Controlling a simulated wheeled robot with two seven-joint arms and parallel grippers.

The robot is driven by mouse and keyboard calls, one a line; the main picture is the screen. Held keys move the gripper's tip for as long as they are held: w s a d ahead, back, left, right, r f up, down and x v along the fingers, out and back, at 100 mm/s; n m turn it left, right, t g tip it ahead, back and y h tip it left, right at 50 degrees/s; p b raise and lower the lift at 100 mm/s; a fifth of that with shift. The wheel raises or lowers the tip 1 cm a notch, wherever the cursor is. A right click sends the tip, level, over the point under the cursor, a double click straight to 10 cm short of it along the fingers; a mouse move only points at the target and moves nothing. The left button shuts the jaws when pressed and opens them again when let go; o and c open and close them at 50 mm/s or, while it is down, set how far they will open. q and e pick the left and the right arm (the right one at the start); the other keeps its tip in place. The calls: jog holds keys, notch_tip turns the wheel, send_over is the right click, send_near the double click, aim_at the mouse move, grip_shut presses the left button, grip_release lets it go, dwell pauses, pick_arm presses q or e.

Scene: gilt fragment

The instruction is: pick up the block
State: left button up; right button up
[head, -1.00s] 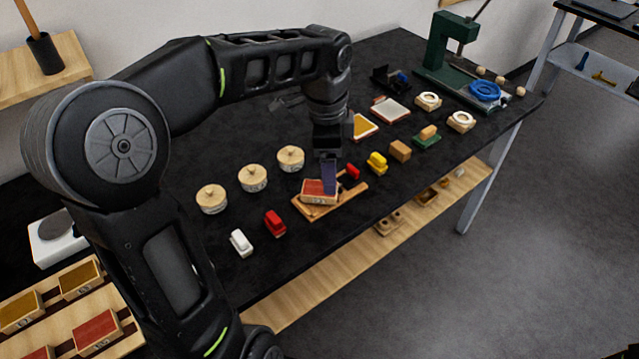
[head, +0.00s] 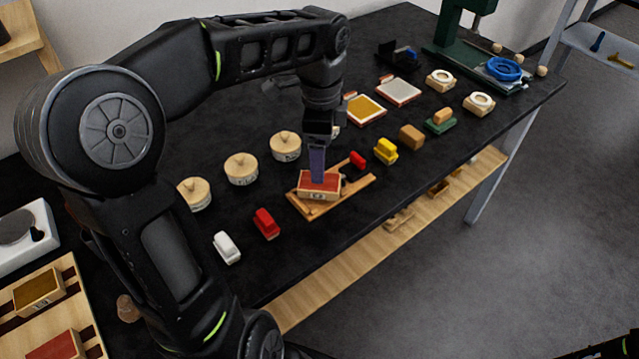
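A wooden block with a red top (head: 319,184) sits on a small wooden tray (head: 352,187) near the front edge of the black table. My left gripper (head: 317,178) points straight down at the block, with a bluish-purple finger reaching its red top. The far finger is hidden, so I cannot tell whether the gripper is open or closed on the block. The block appears to rest on the tray. My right gripper is not in view.
Lidded round wooden pots (head: 241,169) stand left of the tray. A white toy car (head: 226,247) and red one (head: 266,223) lie in front. A yellow piece (head: 385,151) and brown block (head: 411,137) stand to the right. A green press (head: 456,35) is at the far end.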

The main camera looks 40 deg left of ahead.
pick_arm(q)
jog(key=shift+f, duration=1)
jog(key=shift+f, duration=0.1)
notch_tip(320, 180, down, 5)
jog(key=shift+s+f, duration=0.1)
jog(key=shift+s, duration=0.05)
jog(key=shift+c, duration=0.3)
jog(key=c, duration=1.6)
jog(key=shift+o, duration=0.2)
notch_tip(320, 180, up, 10)
